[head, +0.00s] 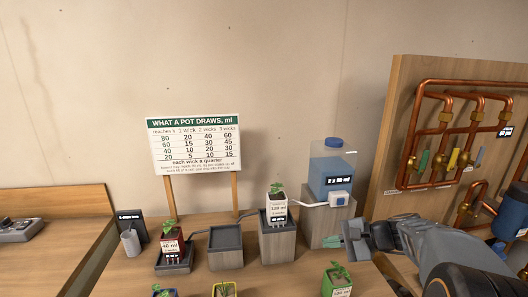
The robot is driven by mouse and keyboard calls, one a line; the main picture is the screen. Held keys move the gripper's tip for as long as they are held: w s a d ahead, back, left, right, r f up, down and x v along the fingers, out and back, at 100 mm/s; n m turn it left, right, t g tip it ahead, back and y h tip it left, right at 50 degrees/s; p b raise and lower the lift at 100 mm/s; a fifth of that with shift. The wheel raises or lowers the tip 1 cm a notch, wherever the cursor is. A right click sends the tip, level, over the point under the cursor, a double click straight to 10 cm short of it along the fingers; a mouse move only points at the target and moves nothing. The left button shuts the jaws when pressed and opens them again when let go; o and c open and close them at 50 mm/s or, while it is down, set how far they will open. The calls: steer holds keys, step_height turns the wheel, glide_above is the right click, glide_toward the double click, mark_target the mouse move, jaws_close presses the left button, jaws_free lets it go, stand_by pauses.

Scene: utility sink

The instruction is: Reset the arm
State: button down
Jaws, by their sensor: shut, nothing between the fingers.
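My gripper (357,240) is at the lower right, at the end of my grey arm, which comes in from the right edge. Its fingers are shut and point left, with nothing visible between them.
Potted plants stand on a tray (174,265) and a raised block (277,241); an empty tray (225,238) sits between them. More pots, including a green one (336,282), line the front. A sign (194,145) stands behind. Copper pipes (457,130) are at right.

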steer(key=s+a+f+n+h+p, duration=0.1)
steer(key=s+n+h, duration=0.4)
steer(key=s+n, duration=0.1)
steer(key=s+a+f+n+g+h, duration=0.1)
steer(key=s+f+n+h, duration=0.1)
steer(key=s+n+h, duration=0.4)
steer(key=s, duration=0.2)
steer(key=shift+s+a+g+p, duration=0.3)
steer(key=shift+a+p, duration=0.05)
steer(key=shift+p, duration=0.05)
